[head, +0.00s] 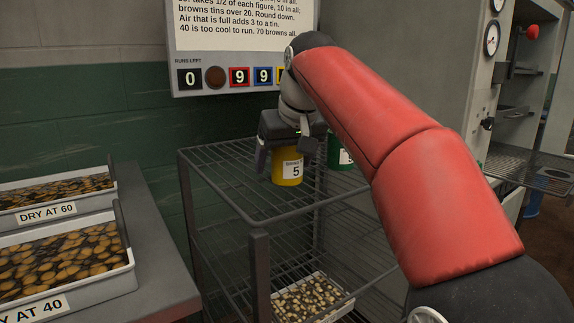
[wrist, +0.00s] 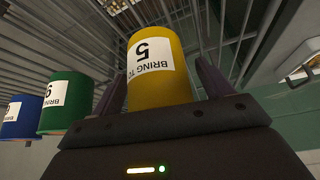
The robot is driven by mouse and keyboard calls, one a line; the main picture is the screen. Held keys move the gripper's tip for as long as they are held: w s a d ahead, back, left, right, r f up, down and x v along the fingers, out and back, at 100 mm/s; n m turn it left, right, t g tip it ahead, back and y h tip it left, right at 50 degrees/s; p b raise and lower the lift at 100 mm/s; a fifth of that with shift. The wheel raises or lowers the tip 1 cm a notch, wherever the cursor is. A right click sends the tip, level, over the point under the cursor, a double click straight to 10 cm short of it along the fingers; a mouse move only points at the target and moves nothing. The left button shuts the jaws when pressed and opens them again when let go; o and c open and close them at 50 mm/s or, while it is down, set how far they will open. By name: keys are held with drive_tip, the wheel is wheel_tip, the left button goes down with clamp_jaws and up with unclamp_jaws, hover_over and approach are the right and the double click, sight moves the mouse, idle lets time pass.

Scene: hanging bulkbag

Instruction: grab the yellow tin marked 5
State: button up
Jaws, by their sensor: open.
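The yellow tin marked 5 (head: 288,168) stands upright on the top wire shelf of a rack, its white label showing. In the wrist view the yellow tin (wrist: 158,68) sits between the two fingers, its label upside down. My gripper (head: 284,152) is open around the upper part of the tin in the head view. In the wrist view my gripper (wrist: 157,88) has a finger on each side of the tin. Whether either finger touches it I cannot tell.
A green tin (head: 338,155) stands just right of the yellow one; the wrist view also shows a blue tin (wrist: 22,117). The wire rack (head: 225,160) has a lower shelf with a tray (head: 310,298). Trays marked DRY AT 60 (head: 45,212) and 40 (head: 60,303) sit left.

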drive_tip(key=shift+r, duration=0.1)
drive_tip(key=c, duration=1.1)
